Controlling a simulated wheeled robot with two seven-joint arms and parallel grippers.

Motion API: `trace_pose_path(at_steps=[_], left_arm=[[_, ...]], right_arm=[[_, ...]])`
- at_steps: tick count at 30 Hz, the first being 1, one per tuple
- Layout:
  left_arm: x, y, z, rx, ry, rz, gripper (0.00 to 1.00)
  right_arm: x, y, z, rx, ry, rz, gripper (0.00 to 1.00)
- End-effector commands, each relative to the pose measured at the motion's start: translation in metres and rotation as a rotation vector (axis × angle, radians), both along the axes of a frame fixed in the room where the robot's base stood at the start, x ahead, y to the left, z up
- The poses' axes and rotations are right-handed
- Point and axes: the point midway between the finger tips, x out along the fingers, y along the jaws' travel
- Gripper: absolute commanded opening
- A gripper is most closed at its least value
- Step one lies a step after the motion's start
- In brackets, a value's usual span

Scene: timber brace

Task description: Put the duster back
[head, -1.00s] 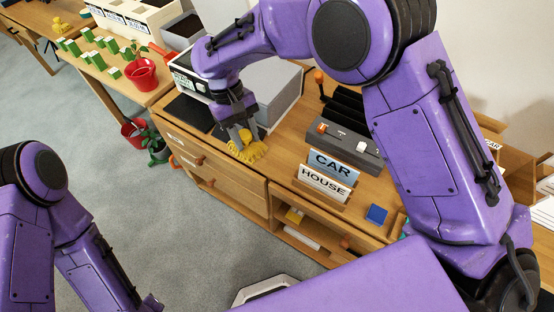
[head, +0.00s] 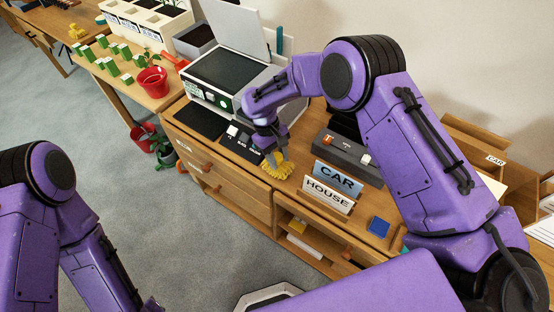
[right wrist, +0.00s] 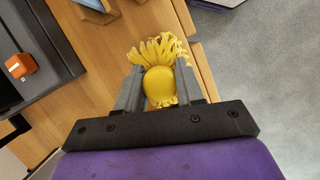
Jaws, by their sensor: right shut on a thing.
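The yellow duster (head: 279,168), with its fringe of soft strands, is at the front edge of the desk, left of the CAR sign. My right gripper (head: 266,146) is shut on it. In the right wrist view the duster's rounded yellow body (right wrist: 160,86) sits between the two grey fingers and its strands fan out beyond them. I cannot tell whether the strands touch the desk top. My left arm comes in at the left, but its gripper is out of the picture.
The CAR sign (head: 338,179) and HOUSE sign (head: 328,196) stand right of the duster. A small panel with buttons (head: 241,142) and a grey machine (head: 228,75) are to its left. A blue block (head: 378,227) lies further right. Another yellow item (head: 77,31) lies on a far table.

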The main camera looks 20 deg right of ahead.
Motion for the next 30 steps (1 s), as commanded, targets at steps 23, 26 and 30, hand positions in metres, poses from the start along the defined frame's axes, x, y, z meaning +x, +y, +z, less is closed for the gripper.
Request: trace_pose_path(at_steps=[23,26,30], left_arm=[[0.000,0.000,0.000,0.000,0.000,0.000,0.38],[0.000,0.000,0.001,0.000,0.000,0.000,0.38],[0.000,0.000,-0.001,0.000,0.000,0.000,0.38]], right_arm=[[-0.001,0.002,-0.024,0.001,0.000,0.003,0.62],[-0.001,0.003,-0.023,0.001,0.000,0.003,0.62],[0.004,0.004,-0.011,0.001,-0.004,0.002,0.62]])
